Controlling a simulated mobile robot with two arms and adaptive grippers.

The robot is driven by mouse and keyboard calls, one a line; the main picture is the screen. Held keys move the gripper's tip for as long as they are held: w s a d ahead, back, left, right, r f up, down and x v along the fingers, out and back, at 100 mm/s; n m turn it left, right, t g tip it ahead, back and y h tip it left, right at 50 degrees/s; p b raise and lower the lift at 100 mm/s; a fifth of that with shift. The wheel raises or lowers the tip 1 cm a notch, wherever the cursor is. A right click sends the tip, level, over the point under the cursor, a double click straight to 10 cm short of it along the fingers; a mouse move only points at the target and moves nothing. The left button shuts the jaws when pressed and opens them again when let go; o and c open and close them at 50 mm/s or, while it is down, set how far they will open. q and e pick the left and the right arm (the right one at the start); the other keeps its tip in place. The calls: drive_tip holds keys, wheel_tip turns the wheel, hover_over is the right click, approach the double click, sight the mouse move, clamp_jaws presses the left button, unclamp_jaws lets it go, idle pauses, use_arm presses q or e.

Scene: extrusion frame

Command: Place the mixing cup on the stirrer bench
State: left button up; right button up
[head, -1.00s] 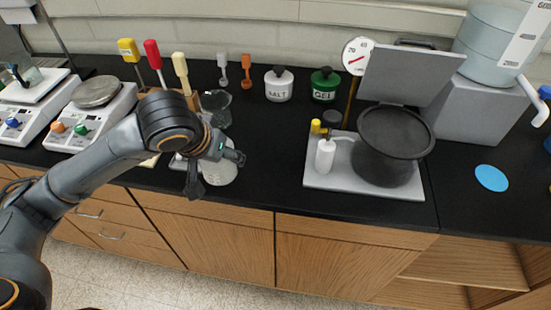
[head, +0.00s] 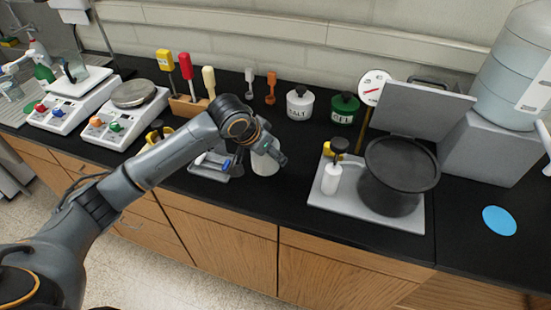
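The pale, whitish cup (head: 265,162), which I take to be the mixing cup, is at the front middle of the black counter. My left gripper (head: 259,157) reaches over it from the left, with dark fingers on either side of it. The fingers look closed around the cup, which is partly hidden by them; whether its base touches the counter is unclear. My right gripper is not in view.
A small tray (head: 222,174) with a blue-marked item lies left of the cup. A rack (head: 188,108) of coloured-handled tools, the salt jar (head: 300,107) and the green jar (head: 344,109) stand behind. A black pot (head: 390,190) on a grey base is right. A blue disc (head: 499,220) lies far right.

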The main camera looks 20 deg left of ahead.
sight(275, 163)
use_arm(q)
drive_tip(key=x, duration=0.2)
drive_tip(key=shift+w+d+f, duration=0.2)
drive_tip(key=shift+w+d, duration=0.05)
drive_tip(key=shift+d, duration=0.05)
wheel_tip(275, 163, down, 2)
drive_tip(key=shift+f+p, duration=0.1)
drive_tip(key=shift+p, duration=0.75)
drive_tip(key=shift+f, duration=0.5)
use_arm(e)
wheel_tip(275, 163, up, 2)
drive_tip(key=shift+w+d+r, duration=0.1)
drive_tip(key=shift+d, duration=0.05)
use_arm(q)
drive_tip(key=shift+f, duration=0.1)
drive_tip(key=o, duration=1)
drive_tip(key=shift+c, duration=0.2)
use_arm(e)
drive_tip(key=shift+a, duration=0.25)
use_arm(q)
drive_tip(key=b+v, duration=0.1)
drive_tip(key=v, duration=1.1)
drive_tip(key=shift+b, duration=0.4)
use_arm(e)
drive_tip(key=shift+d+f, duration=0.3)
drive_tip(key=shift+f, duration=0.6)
